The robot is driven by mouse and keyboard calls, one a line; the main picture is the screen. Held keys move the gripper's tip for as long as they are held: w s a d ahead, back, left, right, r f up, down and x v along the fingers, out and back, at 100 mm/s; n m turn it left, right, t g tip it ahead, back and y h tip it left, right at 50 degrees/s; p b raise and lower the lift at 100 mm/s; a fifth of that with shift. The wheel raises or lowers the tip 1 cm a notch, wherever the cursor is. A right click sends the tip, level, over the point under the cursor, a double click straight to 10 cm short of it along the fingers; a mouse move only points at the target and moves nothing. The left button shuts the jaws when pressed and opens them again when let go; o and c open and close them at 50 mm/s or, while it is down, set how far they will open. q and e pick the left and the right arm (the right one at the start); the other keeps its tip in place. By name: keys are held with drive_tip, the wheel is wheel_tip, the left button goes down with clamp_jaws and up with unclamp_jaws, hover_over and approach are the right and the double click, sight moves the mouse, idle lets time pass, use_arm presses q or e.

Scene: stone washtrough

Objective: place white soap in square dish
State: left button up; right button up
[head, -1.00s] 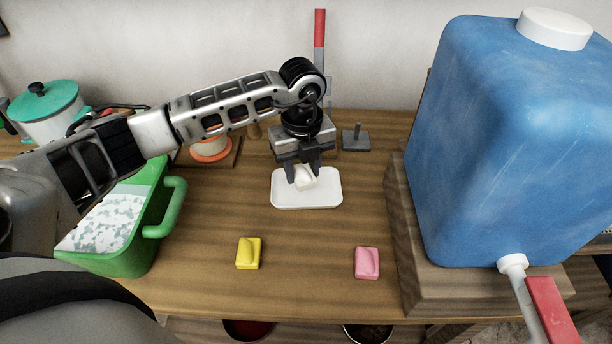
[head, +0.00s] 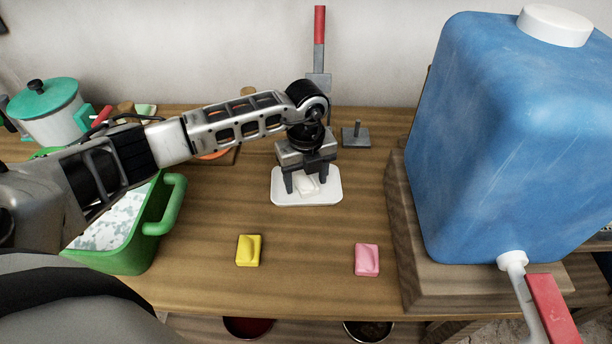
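The white soap (head: 306,187) lies in the white, rounded-corner rectangular dish (head: 328,197) on the wooden counter. My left gripper (head: 306,184) points down over the dish. Its two dark fingers stand apart on either side of the soap, with visible gaps, so it is open. The gripper's body hides the far edge of the dish. My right gripper is not in view.
A yellow soap (head: 248,250) and a pink soap (head: 367,260) lie nearer the front edge. A green basin (head: 165,215) stands at the left, a blue water tank (head: 510,140) on a wooden block (head: 440,285) at the right. A grey plate with a peg (head: 356,136) stands behind.

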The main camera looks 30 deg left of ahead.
sight(306, 178)
use_arm(q)
drive_tip(key=shift+r, duration=0.15)
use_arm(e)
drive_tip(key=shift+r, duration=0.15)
use_arm(q)
drive_tip(key=shift+r, duration=0.25)
wheel_tip(306, 178, up, 12)
drive_tip(key=shift+f, duration=0.15)
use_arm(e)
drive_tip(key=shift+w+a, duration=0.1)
use_arm(q)
drive_tip(key=shift+s+f, duration=0.1)
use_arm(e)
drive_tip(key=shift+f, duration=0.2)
